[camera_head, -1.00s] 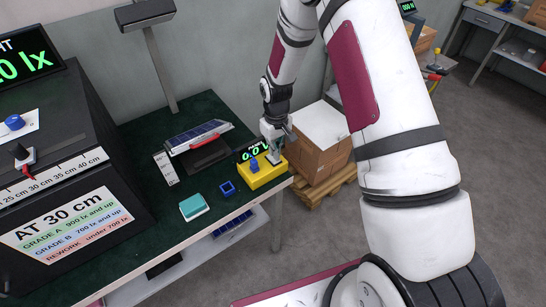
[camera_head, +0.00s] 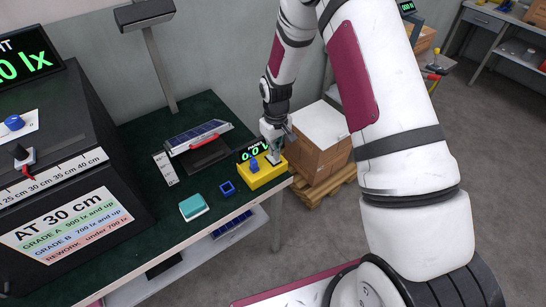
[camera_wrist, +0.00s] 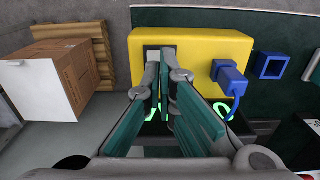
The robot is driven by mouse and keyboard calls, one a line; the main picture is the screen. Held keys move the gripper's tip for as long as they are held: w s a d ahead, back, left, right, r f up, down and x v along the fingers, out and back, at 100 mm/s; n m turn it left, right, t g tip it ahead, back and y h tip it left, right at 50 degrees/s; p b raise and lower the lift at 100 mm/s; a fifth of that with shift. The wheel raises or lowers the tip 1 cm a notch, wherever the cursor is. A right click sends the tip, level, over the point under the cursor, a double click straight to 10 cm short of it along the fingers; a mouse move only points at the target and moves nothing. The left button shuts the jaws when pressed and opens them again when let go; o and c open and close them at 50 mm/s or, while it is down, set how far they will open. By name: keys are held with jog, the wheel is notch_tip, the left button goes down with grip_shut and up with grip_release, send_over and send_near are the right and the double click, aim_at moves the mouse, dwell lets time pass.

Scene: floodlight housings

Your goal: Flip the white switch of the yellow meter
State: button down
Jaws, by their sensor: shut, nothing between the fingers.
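The yellow meter (camera_head: 262,175) stands near the right end of the green bench, with a blue plug in its top and a green-digit display (camera_head: 253,151) at its back. It also shows in the wrist view (camera_wrist: 205,45). My gripper (camera_head: 273,158) is shut and empty, its tips down at the right end of the meter's top. In the wrist view my fingertips (camera_wrist: 168,70) are at a pale plate (camera_wrist: 152,52) on that end, which is probably where the white switch is. The switch itself is mostly hidden by the fingers. I cannot tell whether they touch it.
A blue plug (camera_wrist: 230,72) with a cable sits beside the fingers. A blue square frame (camera_head: 228,188), a teal-topped block (camera_head: 193,207) and a solar panel piece (camera_head: 198,137) lie on the bench (camera_head: 150,240). A cardboard box (camera_head: 318,150) stands on a pallet to the right.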

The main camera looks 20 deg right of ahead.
jog(key=shift+f+b, duration=0.4)
jog(key=shift+f, duration=0.75)
dwell(0.9)
jog(key=shift+r+p, duration=0.95)
jog(key=shift+r, duration=2.6)
jog(key=s+r+m+t, duration=0.1)
jog(key=s+r, duration=0.3)
jog(key=r, duration=0.8)
jog(key=s+r+m+t, duration=0.15)
jog(key=s+r, duration=0.35)
jog(key=r, duration=0.8)
jog(key=s+r+t, duration=0.1)
jog(key=s+r, duration=0.2)
jog(key=s, duration=0.3)
jog(key=s+r+t, duration=0.1)
jog(key=s+r, duration=0.2)
jog(key=s, duration=0.4)
jog(key=s+r+m+t, duration=0.1)
jog(key=s+r, duration=0.3)
jog(key=s, duration=0.3)
